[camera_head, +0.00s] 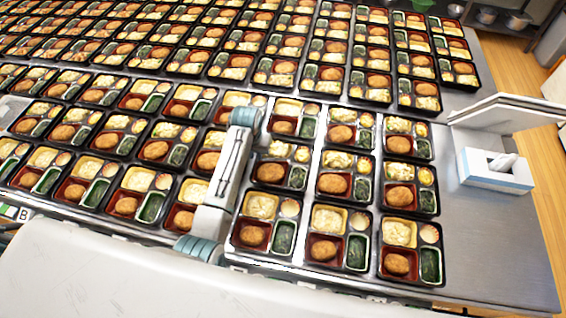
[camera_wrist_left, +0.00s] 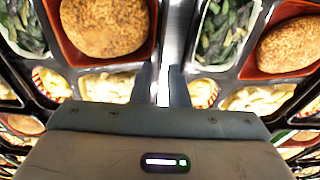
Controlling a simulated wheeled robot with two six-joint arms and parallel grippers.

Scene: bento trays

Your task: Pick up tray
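Many black bento trays fill the metal counter in the head view; one tray (camera_head: 312,187) lies just right of my left arm. Each holds a fried brown patty in a red section, dark greens, a yellow section and a small cup. My left gripper (camera_wrist_left: 163,74) points down over two neighbouring trays in the left wrist view. Its two dark fingers are a little apart, with bare metal showing between them and no tray gripped. In the head view the arm link and wrist largely hide the fingers. My right gripper is out of view.
A white-and-blue tissue box (camera_head: 495,170) stands on the counter's right side, near a white angled panel (camera_head: 508,112). Bare counter (camera_head: 490,240) is free at the right. Trays stand close together with narrow gaps. Metal pots (camera_head: 487,16) are at the upper right.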

